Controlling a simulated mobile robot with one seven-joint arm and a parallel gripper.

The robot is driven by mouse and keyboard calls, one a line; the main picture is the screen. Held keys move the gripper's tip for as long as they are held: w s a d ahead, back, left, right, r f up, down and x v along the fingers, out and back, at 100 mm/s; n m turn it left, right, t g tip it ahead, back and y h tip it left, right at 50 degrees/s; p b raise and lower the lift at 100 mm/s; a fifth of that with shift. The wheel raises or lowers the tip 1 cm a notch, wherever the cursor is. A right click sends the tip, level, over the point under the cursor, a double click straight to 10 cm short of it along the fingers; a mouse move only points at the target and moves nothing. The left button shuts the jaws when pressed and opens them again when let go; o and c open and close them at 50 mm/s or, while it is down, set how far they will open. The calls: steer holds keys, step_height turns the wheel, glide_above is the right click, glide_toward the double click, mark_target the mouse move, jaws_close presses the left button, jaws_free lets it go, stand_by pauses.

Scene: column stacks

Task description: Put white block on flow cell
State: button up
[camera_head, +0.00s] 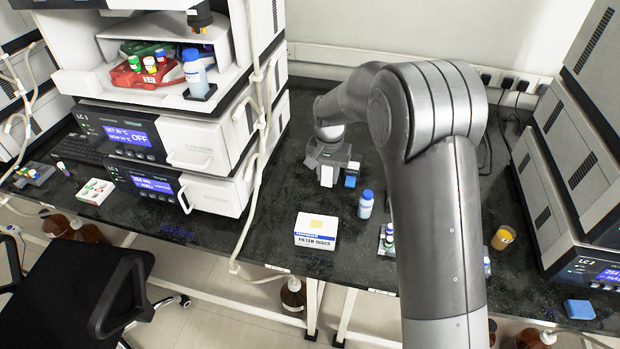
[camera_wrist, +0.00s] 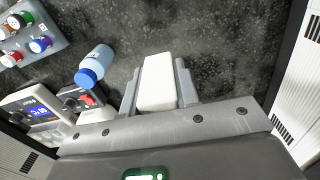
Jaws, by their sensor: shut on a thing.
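The white block (camera_wrist: 159,82) is a plain upright-looking piece between my gripper's two grey fingers in the wrist view. My gripper (camera_wrist: 157,75) is shut on it. In the head view my gripper (camera_head: 332,166) is low over the dark bench behind the filter box, with the white block (camera_head: 327,176) showing beneath it. I cannot tell whether the block touches the bench. Nothing in either view can be clearly told as the flow cell.
A blue-capped bottle (camera_head: 366,204) stands close to my gripper, with a vial rack (camera_head: 387,240) in front of it. A small blue object (camera_head: 351,178) is beside my gripper. The filter discs box (camera_head: 316,231) stands near the front edge. Instrument stacks (camera_head: 175,140) flank the bench.

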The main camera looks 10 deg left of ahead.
steer(key=w+d+r, duration=0.3)
steer(key=w+d, duration=0.2)
steer(key=d, duration=0.3)
steer(key=w+d+r, duration=0.3)
steer(key=w+d, duration=0.3)
steer(key=d, duration=0.3)
glide_above(353, 166)
steer(key=shift+n, duration=0.3)
step_height(353, 166, down, 6)
steer(key=shift+f, duration=2.2)
steer(key=shift+f, duration=0.15)
steer(key=o, duration=0.9)
steer(key=shift+o, duration=0.2)
step_height(353, 166, up, 12)
steer(key=shift+r, duration=0.25)
